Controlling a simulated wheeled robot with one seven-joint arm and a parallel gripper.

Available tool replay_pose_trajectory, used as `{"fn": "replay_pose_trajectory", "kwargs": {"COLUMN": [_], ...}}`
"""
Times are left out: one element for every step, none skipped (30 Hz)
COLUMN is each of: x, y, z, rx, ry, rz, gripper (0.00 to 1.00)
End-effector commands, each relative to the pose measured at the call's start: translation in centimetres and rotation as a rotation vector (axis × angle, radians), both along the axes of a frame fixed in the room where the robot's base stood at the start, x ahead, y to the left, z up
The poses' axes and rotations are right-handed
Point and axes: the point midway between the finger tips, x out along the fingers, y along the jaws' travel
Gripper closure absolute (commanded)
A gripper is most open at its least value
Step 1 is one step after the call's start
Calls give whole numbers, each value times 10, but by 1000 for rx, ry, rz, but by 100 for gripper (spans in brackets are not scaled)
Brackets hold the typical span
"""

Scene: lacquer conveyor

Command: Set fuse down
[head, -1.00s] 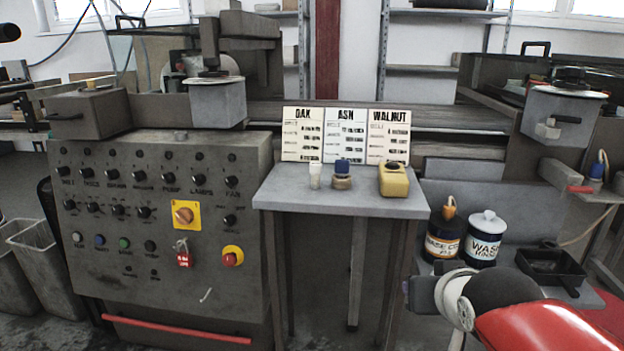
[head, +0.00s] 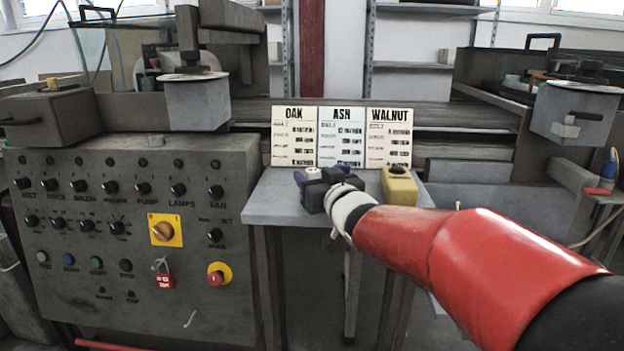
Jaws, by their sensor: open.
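A small white object (head: 313,172), probably the fuse, is at the left of the small grey table. Only its top shows; my gripper hides the rest. My gripper (head: 315,178) is open, with its dark fingers around or just in front of the white object. I cannot tell whether they touch it. The blue-capped object (head: 345,166) shows only its top just right of the fingers.
A yellow container (head: 400,187) stands on the right of the grey table (head: 262,207). OAK (head: 294,140), ASH and WALNUT cards stand behind. A control panel (head: 130,255) is at left. The table's left front is clear.

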Motion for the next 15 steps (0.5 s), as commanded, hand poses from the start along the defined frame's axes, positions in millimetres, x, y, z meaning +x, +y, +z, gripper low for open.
{"fn": "replay_pose_trajectory", "kwargs": {"x": [7,11,14,16,17,18,18,19,18,18,18,18,18,18,18], "y": [3,5,6,7,7,8,8,8,8,8,8,8,8,8,8], "z": [1,1,1,1,1,1,1,0,0,0,0,0,0,0,0], "rx": [-2,0,-1,0,0,1,1,1,1,1,1,1,1,1,1], "ry": [1,1,2,1,1,0,0,0,0,0,0,0,0,0,0], "rz": [0,-1,-1,-1,-1,-1,-1,-2,-2,-2,-2,-2,-2,-2,-2], "gripper": [50,50,50,50,50,50,50,50,50,50,50,50,53,57,63]}}
